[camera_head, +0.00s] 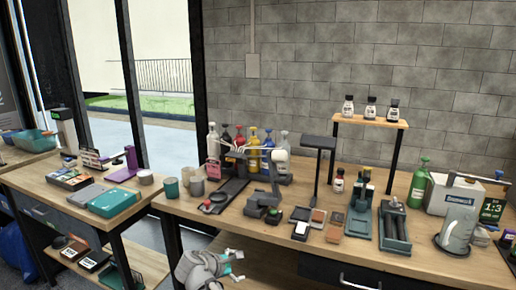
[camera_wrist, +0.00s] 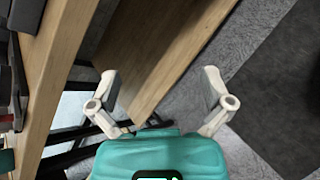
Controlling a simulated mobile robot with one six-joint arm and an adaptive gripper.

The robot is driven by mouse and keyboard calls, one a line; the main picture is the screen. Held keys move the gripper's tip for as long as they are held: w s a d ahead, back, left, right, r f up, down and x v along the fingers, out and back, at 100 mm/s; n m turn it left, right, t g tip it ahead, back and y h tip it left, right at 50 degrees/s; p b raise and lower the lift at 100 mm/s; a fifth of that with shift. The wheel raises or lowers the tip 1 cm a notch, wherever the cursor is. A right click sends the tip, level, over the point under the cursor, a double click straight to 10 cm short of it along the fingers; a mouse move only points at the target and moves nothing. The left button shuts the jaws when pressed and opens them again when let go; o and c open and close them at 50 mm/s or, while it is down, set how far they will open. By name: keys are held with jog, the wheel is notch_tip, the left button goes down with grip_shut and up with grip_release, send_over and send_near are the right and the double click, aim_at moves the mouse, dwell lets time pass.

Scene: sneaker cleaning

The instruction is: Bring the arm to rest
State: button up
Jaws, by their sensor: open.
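My gripper (camera_wrist: 160,80) is open and empty in the wrist view, its two pale fingers spread wide beyond a teal body. Between the fingers I see a wooden shelf edge and grey floor. In the head view my gripper (camera_head: 238,266) shows small at the bottom, just in front of the long workbench (camera_head: 260,231) and below its top. My pale arm (camera_head: 200,268) is folded there, and its lower part is cut off by the frame edge. I see nothing held.
The workbench carries bottles (camera_head: 213,142), a dark stand (camera_head: 319,143), green-and-black fixtures (camera_head: 394,228) and a grey jug (camera_head: 458,222). A side table (camera_head: 58,190) at left holds boxes and a teal case (camera_head: 115,202). Free grey floor (camera_wrist: 240,60) lies right in the wrist view.

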jog(key=s+d+f+m+g+y, duration=0.35)
jog(key=d+m, duration=0.25)
jog(key=d, duration=0.2)
jog(key=s+d+f+m+g+y, duration=0.2)
jog(key=s+d+m, duration=0.2)
jog(key=d+m, duration=0.35)
jog(key=s+d+f+m+g+y, duration=0.35)
jog(key=d+m, duration=0.25)
jog(key=d, duration=0.2)
notch_tip(320, 180, up, 20)
jog(key=t+p, duration=0.1)
jog(key=p, duration=1.9)
jog(key=shift+r+h, duration=0.25)
jog(key=shift+h, duration=0.15)
